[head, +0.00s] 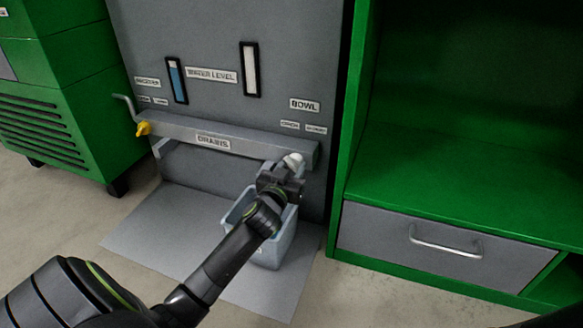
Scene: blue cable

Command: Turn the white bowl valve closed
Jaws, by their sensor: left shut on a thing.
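The white bowl valve (294,159) is at the right end of the grey drains rail, below the BOWL label (305,105). My left gripper (288,171) reaches up to it from below and is shut on it. The gripper hides the lower part of the valve, so I cannot tell its exact handle angle. My right gripper is not in view.
A light blue-grey bin (284,238) stands on a grey mat (170,235) under the valve, partly behind my left arm. A yellow valve (143,128) is at the rail's left end. A green cabinet with a grey drawer (390,238) stands close on the right.

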